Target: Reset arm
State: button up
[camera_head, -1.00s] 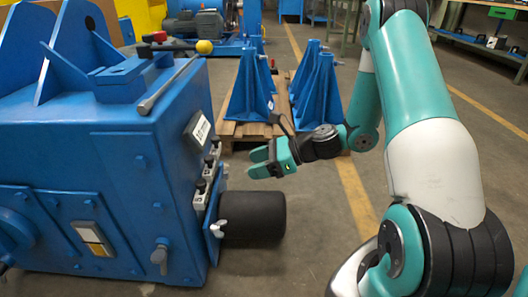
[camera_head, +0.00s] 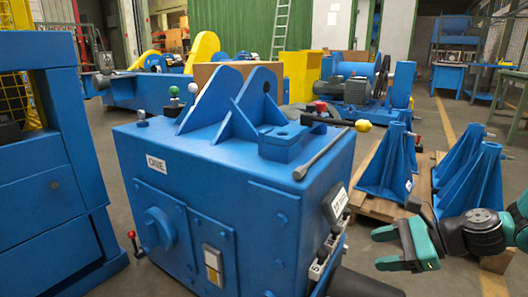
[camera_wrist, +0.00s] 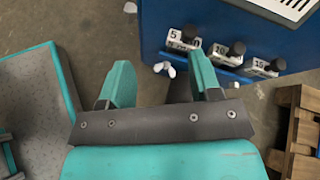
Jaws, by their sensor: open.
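My gripper (camera_head: 384,248) is at the lower right of the head view, to the right of the blue machine housing (camera_head: 225,180). Its two teal fingers are apart and nothing is between them. In the wrist view the open fingers of my gripper (camera_wrist: 162,82) point toward the housing's side (camera_wrist: 160,28), with a gap of floor between. Small black knobs with number plates (camera_wrist: 218,55) sit on that side. Most of my arm is outside the head view.
Blue angled stands (camera_head: 468,175) rest on a wooden pallet (camera_head: 378,207) behind my gripper. A dark cylinder (camera_head: 362,284) juts from the housing below my gripper. Another blue machine (camera_head: 50,170) stands at left.

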jog(key=s+a+r+n+g+h+p, duration=0.3)
jog(key=s+a+r+n+g, duration=0.2)
jog(key=s+a+r+n, duration=0.5)
jog(key=s+a+r+n+h+p, duration=0.35)
jog(key=s+r+n, duration=0.75)
jog(key=n, duration=0.6)
notch_tip(320, 180, up, 37)
jog(key=d+p, duration=0.1)
jog(key=p, duration=3.6)
jog(key=shift+w+m+p, duration=0.3)
jog(key=shift+w+p, duration=0.1)
jog(key=shift+w, duration=0.05)
